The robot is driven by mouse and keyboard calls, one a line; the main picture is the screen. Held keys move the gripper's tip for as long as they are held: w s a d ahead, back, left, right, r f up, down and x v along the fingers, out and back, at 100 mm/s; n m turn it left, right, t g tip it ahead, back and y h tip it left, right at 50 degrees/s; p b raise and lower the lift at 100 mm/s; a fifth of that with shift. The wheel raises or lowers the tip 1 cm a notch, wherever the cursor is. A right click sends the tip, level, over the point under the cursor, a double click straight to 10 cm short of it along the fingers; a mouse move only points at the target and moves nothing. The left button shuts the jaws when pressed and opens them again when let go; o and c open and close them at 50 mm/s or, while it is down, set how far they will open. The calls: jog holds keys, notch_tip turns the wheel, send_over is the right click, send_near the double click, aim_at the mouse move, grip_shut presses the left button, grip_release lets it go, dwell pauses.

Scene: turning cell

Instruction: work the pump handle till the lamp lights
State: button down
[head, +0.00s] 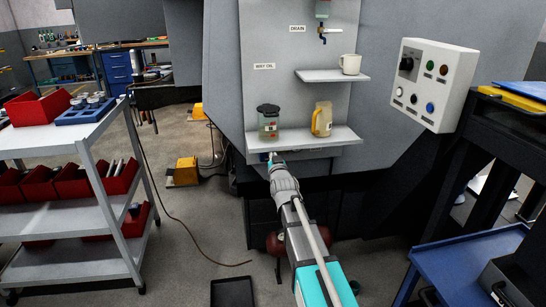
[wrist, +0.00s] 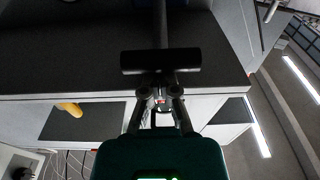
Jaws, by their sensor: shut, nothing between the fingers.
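In the wrist view a black crossbar (wrist: 160,61) on a rod lies across the front of my gripper (wrist: 158,97), like a T-shaped handle. My fingers are shut and empty, close to this bar; I cannot tell whether they touch it. In the head view my gripper (head: 274,160) is at the lower shelf's front edge, below a clear oil reservoir (head: 268,124) with a black cap. The handle is hard to make out there. A white control box (head: 433,84) carries a black knob, green and red round fittings and a blue one; I cannot tell which is the lamp or whether any is lit.
A yellow jug (head: 322,119) stands on the lower shelf (head: 345,136), right of the reservoir. A white mug (head: 350,64) stands on the upper shelf (head: 315,76). A cart (head: 75,258) with red bins is at left, a blue tray table (head: 470,255) at right. A black tray (head: 232,292) lies on the floor.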

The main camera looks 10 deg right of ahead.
jog(key=shift+f, duration=0.2)
jog(key=shift+s+f+t+b, duration=0.1)
jog(key=shift+f+t+b, duration=0.15)
jog(key=shift+b, duration=0.65)
jog(key=f+t+b, duration=0.1)
jog(key=f+b, duration=0.1)
jog(key=b, duration=0.1)
jog(key=f+t+b, duration=0.1)
jog(key=b, duration=0.3)
jog(key=f+t+b, duration=0.1)
jog(key=f+b, duration=0.1)
jog(key=b, duration=0.2)
jog(key=shift+s+f+t, duration=0.3)
jog(key=shift+s+t, duration=0.05)
jog(key=shift+s, duration=0.05)
jog(key=shift+f, duration=0.1)
